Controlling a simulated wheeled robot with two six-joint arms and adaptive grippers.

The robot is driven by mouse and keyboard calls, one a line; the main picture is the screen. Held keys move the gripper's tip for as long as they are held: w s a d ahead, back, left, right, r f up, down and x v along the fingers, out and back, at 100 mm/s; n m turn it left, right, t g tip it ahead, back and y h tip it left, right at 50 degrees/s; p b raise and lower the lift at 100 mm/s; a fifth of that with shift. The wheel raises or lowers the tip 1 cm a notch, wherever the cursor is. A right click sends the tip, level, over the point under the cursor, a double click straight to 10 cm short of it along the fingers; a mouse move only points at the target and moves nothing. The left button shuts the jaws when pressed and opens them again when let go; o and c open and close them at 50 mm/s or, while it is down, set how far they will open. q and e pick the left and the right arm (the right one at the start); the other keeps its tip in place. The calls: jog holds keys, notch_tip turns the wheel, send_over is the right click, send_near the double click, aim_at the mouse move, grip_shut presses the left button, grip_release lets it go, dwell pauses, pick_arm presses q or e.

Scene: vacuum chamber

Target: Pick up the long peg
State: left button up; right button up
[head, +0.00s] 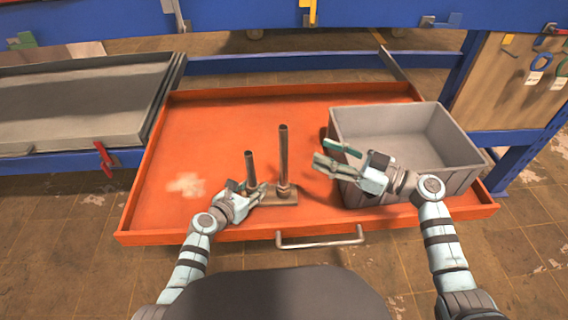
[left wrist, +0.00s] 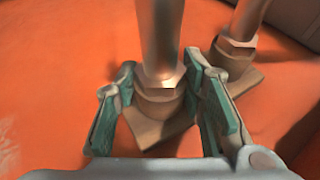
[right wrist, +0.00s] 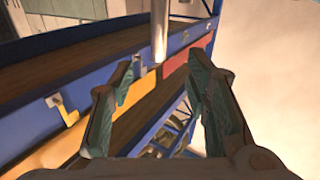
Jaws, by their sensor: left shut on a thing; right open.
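Two upright grey metal pegs stand side by side on the orange tray. The long peg (head: 283,152) is on the right and the short peg (head: 249,165) on the left. My left gripper (head: 257,190) is low at the short peg, with its fingers around the collar; in the left wrist view the gripper (left wrist: 163,115) straddles the short peg's base (left wrist: 160,105), and the long peg (left wrist: 247,22) stands to its right. My right gripper (head: 328,158) is open and empty, right of the long peg. In the right wrist view a grey cylinder end (right wrist: 160,35) shows beyond its fingers; I cannot tell which peg.
The orange tray (head: 205,130) has free room at its left and back. A grey open bin (head: 440,180) stands on its right side, below and beside my right gripper. A metal handle (head: 320,241) is at the front edge. A grey tray (head: 80,100) is at far left.

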aim_at(287, 139)
jog(key=x, duration=1.2)
jog(key=shift+d, duration=0.1)
grip_shut()
